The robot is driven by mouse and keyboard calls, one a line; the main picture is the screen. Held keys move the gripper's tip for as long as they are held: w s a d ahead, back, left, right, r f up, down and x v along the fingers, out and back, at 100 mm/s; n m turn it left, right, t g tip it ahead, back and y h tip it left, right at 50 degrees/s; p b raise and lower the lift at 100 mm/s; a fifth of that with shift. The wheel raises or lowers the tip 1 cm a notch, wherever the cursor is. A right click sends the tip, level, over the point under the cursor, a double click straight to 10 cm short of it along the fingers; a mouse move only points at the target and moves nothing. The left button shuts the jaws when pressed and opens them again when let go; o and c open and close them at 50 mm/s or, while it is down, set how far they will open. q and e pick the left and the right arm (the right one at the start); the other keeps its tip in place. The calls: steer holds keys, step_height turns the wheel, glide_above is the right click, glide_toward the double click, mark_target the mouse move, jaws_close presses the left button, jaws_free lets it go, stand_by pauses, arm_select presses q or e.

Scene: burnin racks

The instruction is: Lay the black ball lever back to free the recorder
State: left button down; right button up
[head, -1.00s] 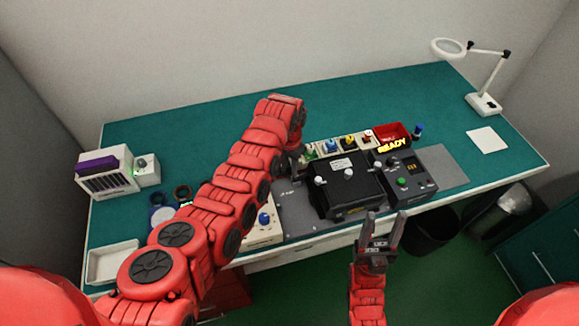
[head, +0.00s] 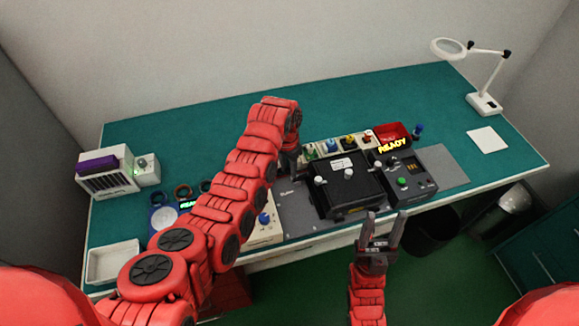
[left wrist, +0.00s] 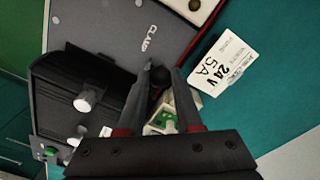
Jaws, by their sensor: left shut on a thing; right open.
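The recorder, a black box (head: 340,195) with white knobs and a label, sits on the grey plate near the bench's front edge. It also shows at left in the left wrist view (left wrist: 75,75). The black ball lever (left wrist: 161,76) stands beside the recorder near the "CLAMP" lettering. My left gripper (head: 292,166) is shut on the ball, its fingers (left wrist: 163,72) on either side of it. The lever's shaft is mostly hidden by the fingers, and my arm covers part of this area in the head view. My right gripper (head: 382,220) is open and empty in front of the bench.
A magnifier lamp (head: 484,104) stands at far right. The bench's back is clear.

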arm_select(q)
steer(key=shift+a+f+h, duration=0.2)
steer(key=shift+a+h, duration=0.1)
steer(key=shift+h, duration=0.1)
steer(key=shift+s+a+f+t+h+b, duration=0.1)
steer(key=shift+a+f+t+h+b, duration=0.25)
steer(key=shift+b, duration=0.4)
steer(key=a+f+h+b, duration=0.1)
steer(key=h+b, duration=0.1)
steer(key=b, duration=0.1)
steer(key=a+t+h+b, duration=0.1)
steer(key=b, duration=0.3)
steer(key=shift+s+a+f+h, duration=0.15)
steer(key=shift+s+f+h, duration=0.2)
steer(key=shift+s, duration=0.05)
steer(key=shift+s+a+f+h+b, duration=0.15)
steer(key=shift+h+b, duration=0.25)
steer(key=shift+b, duration=0.6)
